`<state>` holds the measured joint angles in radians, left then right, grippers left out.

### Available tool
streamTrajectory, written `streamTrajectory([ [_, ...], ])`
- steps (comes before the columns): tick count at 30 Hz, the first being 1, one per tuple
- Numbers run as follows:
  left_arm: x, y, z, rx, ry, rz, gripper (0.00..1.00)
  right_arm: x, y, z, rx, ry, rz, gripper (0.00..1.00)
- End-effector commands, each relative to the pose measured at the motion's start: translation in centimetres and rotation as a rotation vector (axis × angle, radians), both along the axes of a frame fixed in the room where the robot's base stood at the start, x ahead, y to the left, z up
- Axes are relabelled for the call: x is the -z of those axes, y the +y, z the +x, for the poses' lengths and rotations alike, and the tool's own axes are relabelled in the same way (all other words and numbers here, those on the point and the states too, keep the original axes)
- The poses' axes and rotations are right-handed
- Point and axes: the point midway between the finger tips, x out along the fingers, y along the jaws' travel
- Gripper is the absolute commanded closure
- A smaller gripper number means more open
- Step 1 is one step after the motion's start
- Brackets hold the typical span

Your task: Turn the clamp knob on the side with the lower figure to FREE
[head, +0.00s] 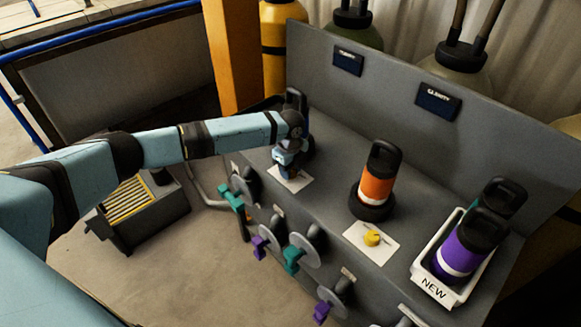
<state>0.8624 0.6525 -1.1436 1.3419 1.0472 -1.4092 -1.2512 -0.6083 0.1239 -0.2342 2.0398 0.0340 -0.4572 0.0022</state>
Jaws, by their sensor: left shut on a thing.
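A yellow clamp knob (372,238) sits on a white plate (388,247) in front of the orange canister (376,188) on the grey bench. A second white plate (301,182) lies at the bench's left part. My left gripper (287,172) points down at this plate and is shut on the left clamp knob, which it hides. Two dark displays are on the back panel, the left one (348,60) and the right one (438,100). Their figures are too small to read. My right gripper is out of view.
A dark canister (296,101) stands behind my left gripper, partly hidden. A white tray marked NEW (433,289) holds a purple canister (463,246) and a teal-and-black one at right. Handwheels with purple and teal handles stick out from the bench front. A floor box with yellow slats (126,203) stands left.

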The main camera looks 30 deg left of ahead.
Motion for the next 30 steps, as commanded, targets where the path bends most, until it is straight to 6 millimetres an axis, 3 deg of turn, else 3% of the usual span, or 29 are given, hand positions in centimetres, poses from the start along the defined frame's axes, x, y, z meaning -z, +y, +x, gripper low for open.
streamTrajectory([
  [8, -0.6, -0.1, -0.1, -0.175, 0.004, -0.002, 0.88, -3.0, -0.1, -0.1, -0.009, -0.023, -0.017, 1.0],
  [17, -0.6, -0.1, -0.1, -0.456, 0.003, -0.001, 0.88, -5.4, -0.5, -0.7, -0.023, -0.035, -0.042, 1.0],
  [30, -0.5, -0.1, -0.1, -0.875, 0.003, -0.001, 0.88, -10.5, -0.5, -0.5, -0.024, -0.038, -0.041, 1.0],
])
